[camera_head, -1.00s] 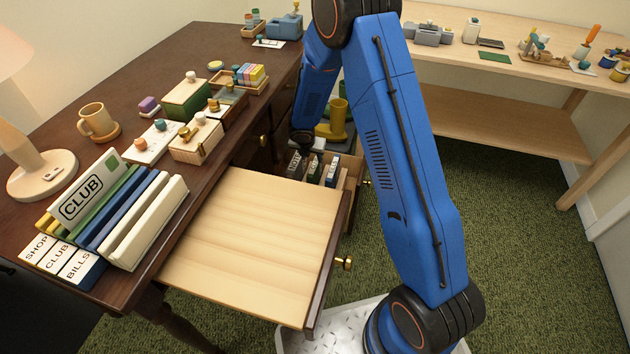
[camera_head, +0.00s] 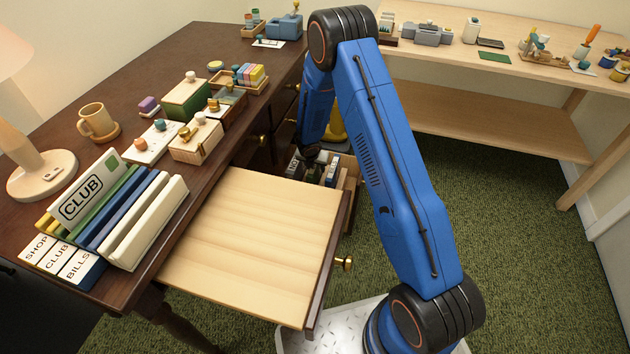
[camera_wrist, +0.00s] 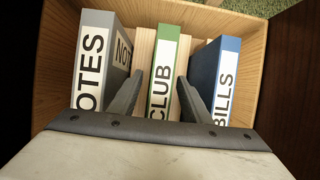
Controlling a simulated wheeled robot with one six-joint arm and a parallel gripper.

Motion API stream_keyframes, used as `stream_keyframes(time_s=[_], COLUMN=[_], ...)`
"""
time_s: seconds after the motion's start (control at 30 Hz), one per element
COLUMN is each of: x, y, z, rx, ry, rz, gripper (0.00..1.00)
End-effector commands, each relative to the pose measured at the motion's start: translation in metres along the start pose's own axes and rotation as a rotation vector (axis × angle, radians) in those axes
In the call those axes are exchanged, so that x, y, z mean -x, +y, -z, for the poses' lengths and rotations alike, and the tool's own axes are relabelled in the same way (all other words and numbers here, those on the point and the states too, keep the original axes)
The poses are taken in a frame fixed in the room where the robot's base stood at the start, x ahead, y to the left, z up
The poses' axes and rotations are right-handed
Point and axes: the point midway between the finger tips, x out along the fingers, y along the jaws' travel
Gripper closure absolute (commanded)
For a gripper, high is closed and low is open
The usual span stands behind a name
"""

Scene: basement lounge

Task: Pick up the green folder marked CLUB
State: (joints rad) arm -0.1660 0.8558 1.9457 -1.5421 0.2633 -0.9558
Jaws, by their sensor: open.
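The green folder marked CLUB (camera_wrist: 167,75) stands upright in the middle of a light wooden drawer (camera_wrist: 50,65) in the wrist view. A grey NOTES folder (camera_wrist: 94,60) stands to its left and a blue BILLS folder (camera_wrist: 224,80) to its right. My gripper (camera_wrist: 158,97) is open, with one finger on each side of the green folder. I cannot tell whether the fingers touch it. In the head view my gripper (camera_head: 308,152) is low over the folders in the drawer, and the arm hides part of them.
An upper drawer or pull-out board (camera_head: 250,240) juts from the dark desk (camera_head: 140,60), close to the lower drawer. A rack on the desk holds several folders and a CLUB card (camera_head: 83,198). A pale workbench (camera_head: 500,115) stands behind. Green carpet is clear at right.

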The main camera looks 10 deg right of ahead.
Motion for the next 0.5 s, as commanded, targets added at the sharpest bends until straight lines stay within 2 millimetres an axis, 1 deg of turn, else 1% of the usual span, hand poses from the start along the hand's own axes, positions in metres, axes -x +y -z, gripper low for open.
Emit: stream_keyframes(time_s=[0.03,0.1,0.2,0.5], x=[-0.006,-0.012,-0.017,-0.018], y=[0.0,0.0,0.0,0.0], z=[0.0,0.0,0.0,0.0], rx=[0.0,0.0,-0.001,-0.001], ry=[0.001,0.001,0.0,0.0], rz=[0.0,0.0,-0.001,-0.001], gripper=[0.56,0.56,0.56,0.56])
